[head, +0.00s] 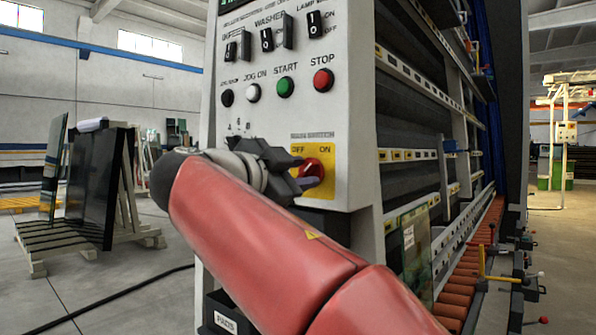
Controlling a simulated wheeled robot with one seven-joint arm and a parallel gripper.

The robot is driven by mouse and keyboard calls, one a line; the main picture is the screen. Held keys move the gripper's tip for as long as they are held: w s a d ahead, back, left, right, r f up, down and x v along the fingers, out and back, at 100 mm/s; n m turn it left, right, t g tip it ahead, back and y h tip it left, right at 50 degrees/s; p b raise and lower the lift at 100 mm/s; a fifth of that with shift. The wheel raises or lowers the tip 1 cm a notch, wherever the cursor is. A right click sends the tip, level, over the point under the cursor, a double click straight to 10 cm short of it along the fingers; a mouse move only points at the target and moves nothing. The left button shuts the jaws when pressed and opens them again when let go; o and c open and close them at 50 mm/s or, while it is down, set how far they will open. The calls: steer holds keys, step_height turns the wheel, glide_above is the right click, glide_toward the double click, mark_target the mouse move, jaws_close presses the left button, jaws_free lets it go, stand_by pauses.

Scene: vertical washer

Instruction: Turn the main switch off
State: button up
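The main switch (311,168) is a red rotary knob on a yellow plate marked OFF on the left and ON on the right, low on the white control panel (310,115). My gripper (306,173) is at the knob, with its dark fingers on either side of it. The fingers stand apart, one above and left, one below. Part of the knob and plate is hidden by the fingers, and whether they touch the knob is unclear. The knob's exact pointing direction is hard to tell.
Above the switch are push buttons, including a red STOP button (323,80) and a green START button (286,87), and several black toggle switches. The washer's racks (420,110) stand to the right. Glass sheets (97,185) rest on a stand at left, with open floor between.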

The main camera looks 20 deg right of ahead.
jaws_close()
steer(key=shift+f+n, duration=0.1)
steer(key=shift+n, duration=0.3)
steer(key=shift+n+b, duration=0.55)
steer(key=shift+n, duration=0.45)
steer(key=n, duration=0.3)
steer(key=shift+n, duration=0.3)
steer(key=n, duration=0.6)
steer(key=shift+w+a+p, duration=0.1)
steer(key=shift+p, duration=0.25)
steer(key=n+p, duration=0.1)
steer(key=n, duration=0.4)
steer(key=shift+p, duration=0.3)
steer(key=shift+n, duration=0.4)
